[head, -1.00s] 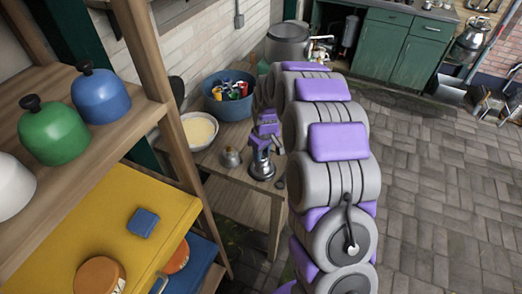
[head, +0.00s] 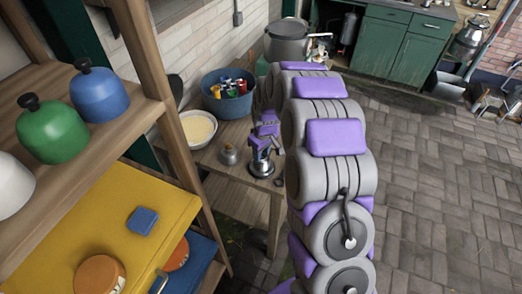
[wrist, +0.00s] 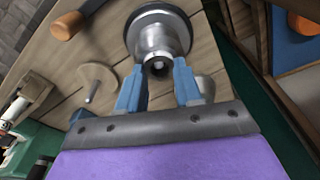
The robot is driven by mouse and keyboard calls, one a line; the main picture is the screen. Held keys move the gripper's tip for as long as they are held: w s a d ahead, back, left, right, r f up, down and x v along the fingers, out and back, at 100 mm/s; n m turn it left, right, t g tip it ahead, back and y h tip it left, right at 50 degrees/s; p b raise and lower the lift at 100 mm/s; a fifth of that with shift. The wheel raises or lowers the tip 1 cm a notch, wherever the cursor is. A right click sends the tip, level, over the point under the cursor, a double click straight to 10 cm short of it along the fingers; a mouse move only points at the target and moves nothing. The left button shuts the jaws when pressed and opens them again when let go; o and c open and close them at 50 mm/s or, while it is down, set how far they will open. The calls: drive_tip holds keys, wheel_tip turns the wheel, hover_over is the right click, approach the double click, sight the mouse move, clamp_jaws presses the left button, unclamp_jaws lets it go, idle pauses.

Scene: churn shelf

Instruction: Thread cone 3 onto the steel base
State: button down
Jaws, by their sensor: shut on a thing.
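In the wrist view, a shiny silver cone-shaped piece (wrist: 160,42) with a small hole in its near end sits between the blue fingers of my gripper (wrist: 158,72). My gripper is shut on it. Past the cone is a wide round steel base (wrist: 134,30) with a dark rim, on the wooden table. In the head view, my gripper (head: 262,147) is above the steel base (head: 262,168) near the table's front. I cannot tell whether the cone is seated on the base or how far, and no number shows.
A small metal piece (head: 229,155) stands left of the base. A bowl of pale contents (head: 198,128) and a blue tub (head: 228,103) stand behind. The wrist view shows a wooden disc with a peg (wrist: 97,80) and a wooden handle (wrist: 68,25). A shelf post (head: 172,120) rises at left.

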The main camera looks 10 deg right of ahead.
drive_tip(key=shift+f, duration=0.15)
drive_tip(key=shift+c, duration=1.8)
unclamp_jaws()
drive_tip(key=shift+r+p, duration=0.95)
drive_tip(key=shift+r, duration=1.9)
